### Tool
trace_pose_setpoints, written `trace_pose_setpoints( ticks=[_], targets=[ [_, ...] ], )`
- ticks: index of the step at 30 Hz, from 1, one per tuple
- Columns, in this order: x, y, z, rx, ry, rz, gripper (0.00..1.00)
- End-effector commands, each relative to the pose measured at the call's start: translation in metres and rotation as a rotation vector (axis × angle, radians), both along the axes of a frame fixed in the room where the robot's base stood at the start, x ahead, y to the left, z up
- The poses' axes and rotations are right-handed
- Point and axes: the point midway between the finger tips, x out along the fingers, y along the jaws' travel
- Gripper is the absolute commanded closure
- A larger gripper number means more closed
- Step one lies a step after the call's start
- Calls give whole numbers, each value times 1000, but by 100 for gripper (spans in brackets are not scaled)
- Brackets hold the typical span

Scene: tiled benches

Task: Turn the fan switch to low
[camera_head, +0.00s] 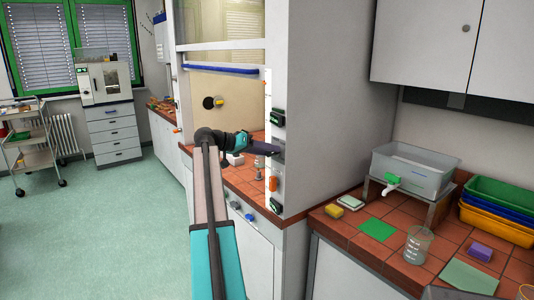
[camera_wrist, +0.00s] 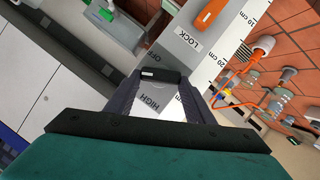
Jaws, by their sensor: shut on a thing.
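The fan switch (camera_wrist: 160,75) is a black knob with a small white mark, on a pale plate in the wrist view. The word HIGH shows on the plate below it in the picture, and a shorter label, hard to read, lies above it. My gripper (camera_wrist: 160,82) has its two dark fingers on either side of the knob, shut on it. In the head view my gripper (camera_head: 274,150) reaches the white front panel (camera_head: 269,90) of the fume hood. There its fingers hide most of the switch.
An orange switch (camera_wrist: 210,14) marked LOCK sits close by on the same panel. Bottles (camera_wrist: 282,97) and an orange cable (camera_wrist: 236,78) lie inside the hood. A bench with a grey basin (camera_head: 412,172) stands to the right.

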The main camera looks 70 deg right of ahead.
Motion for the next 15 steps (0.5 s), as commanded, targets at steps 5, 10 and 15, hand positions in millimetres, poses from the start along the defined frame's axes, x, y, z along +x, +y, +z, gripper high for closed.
trace_pose_setpoints(
  ticks=[5,10,15],
  targets=[
    [5,-3,0,65,110,7,74],
    [5,-4,0,108,180,8,74],
    [6,-4,0,130,213,9,74]
  ],
)
